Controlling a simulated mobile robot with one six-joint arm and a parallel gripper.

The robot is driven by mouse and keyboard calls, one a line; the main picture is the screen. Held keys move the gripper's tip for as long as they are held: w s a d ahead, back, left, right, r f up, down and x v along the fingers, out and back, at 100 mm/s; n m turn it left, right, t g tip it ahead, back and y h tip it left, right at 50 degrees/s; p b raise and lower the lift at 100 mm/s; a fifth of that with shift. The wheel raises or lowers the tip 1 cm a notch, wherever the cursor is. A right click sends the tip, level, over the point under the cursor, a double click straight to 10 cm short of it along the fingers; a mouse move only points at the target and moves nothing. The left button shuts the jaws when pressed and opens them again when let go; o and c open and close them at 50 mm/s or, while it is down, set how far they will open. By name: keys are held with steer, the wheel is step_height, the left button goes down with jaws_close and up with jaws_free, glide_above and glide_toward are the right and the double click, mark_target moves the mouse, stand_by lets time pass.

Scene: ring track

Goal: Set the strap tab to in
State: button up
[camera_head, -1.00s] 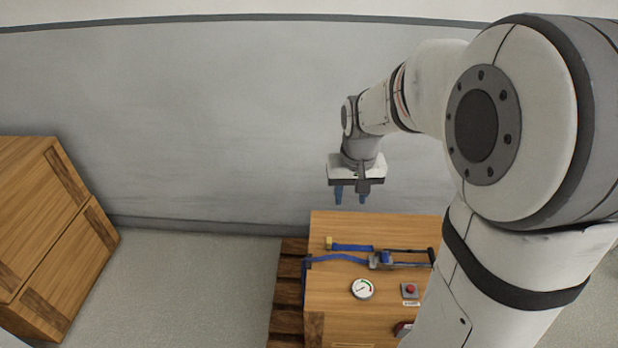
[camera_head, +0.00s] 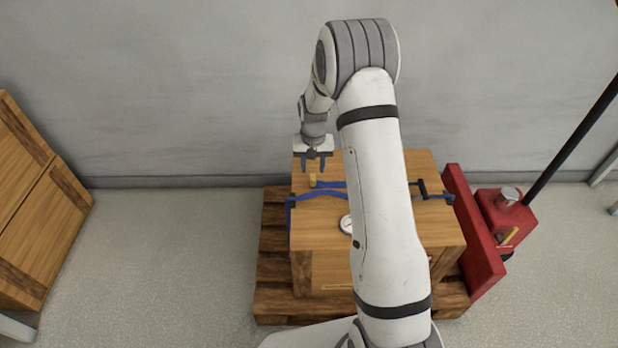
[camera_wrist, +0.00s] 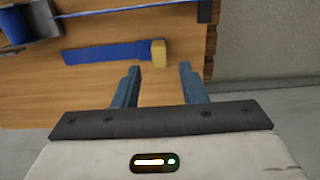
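The strap tab (camera_head: 312,180) is a yellow block on the end of a short blue strap (camera_head: 331,185) on top of the wooden crate (camera_head: 305,228). In the wrist view the yellow tab (camera_wrist: 159,53) lies flat, just beyond my fingertips, with the blue strap (camera_wrist: 108,53) running left from it. My gripper (camera_head: 316,168) is open and empty, above the crate's back left part. The wrist view shows both fingers apart (camera_wrist: 159,70), not touching the tab. A grey buckle (camera_wrist: 38,20) shows at the upper left there; my arm hides it in the head view.
The crate stands on a wooden pallet (camera_head: 272,270). A red pallet jack (camera_head: 505,220) stands right; other crates (camera_head: 40,215) stand left. Floor between is clear.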

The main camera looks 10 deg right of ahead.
mark_target(313, 176)
step_height(313, 176, down, 4)
steer(key=shift+f+b, duration=0.2)
steer(key=shift+b, duration=0.15)
steer(key=shift+c, duration=0.4)
jaws_close()
